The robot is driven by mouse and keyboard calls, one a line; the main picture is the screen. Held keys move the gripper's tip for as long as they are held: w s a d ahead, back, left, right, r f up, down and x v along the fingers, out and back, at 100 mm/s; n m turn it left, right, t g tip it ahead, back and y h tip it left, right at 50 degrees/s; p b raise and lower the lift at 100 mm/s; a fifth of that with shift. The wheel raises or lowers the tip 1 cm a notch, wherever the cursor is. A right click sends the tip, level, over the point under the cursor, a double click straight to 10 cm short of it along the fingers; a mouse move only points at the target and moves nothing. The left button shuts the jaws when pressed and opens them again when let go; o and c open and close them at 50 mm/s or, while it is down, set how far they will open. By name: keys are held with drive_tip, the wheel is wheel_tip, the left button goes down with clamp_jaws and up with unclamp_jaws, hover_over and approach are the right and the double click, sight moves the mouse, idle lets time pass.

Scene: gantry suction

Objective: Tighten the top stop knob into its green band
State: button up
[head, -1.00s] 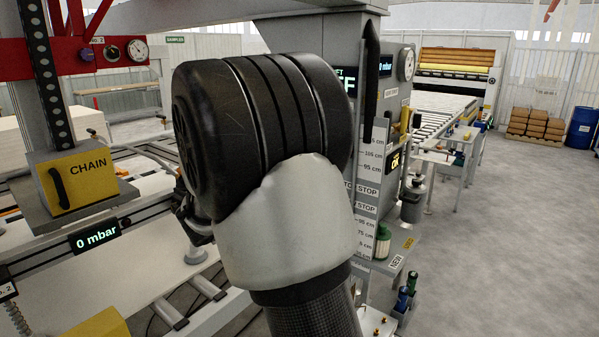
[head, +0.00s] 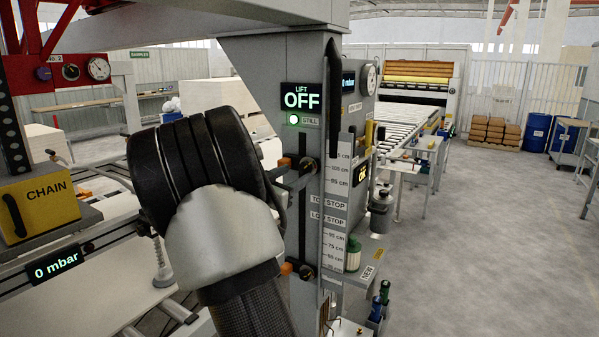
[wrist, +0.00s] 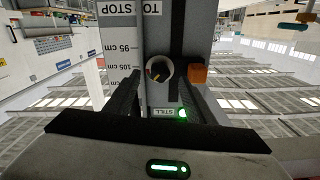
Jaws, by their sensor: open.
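The top stop knob (head: 307,165) is a small dark round knob on the grey column, near an orange block (head: 285,162). In the wrist view, which is upside down, it is a round grey-rimmed knob (wrist: 159,70) with a yellowish mark inside; the orange block (wrist: 198,74) is beside it. I cannot make out a green band. My gripper (wrist: 160,88) is open, with dark fingers on either side of the knob's line; I cannot tell whether they touch it. My wrist hides most of the gripper in the head view.
A lift display (head: 301,96) reads OFF, with a lit green STILL lamp (head: 293,119). The low stop knob (head: 306,272) is lower on the column. A yellow CHAIN box (head: 40,208) stands left, above a 0 mbar display (head: 55,270).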

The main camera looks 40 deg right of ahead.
sight(303, 169)
drive_tip(key=shift+x, duration=1.8)
drive_tip(key=c, duration=1.1)
drive_tip(key=shift+o, duration=0.2)
drive_tip(key=shift+f+m+b, duration=0.2)
drive_tip(key=shift+m+b, duration=0.2)
drive_tip(key=shift+b, duration=0.1)
drive_tip(key=shift+r+m+b, duration=0.15)
drive_tip(key=shift+m+b, duration=0.2)
drive_tip(key=shift+m, duration=0.35)
drive_tip(key=o, duration=1.1)
drive_tip(key=shift+c, duration=0.2)
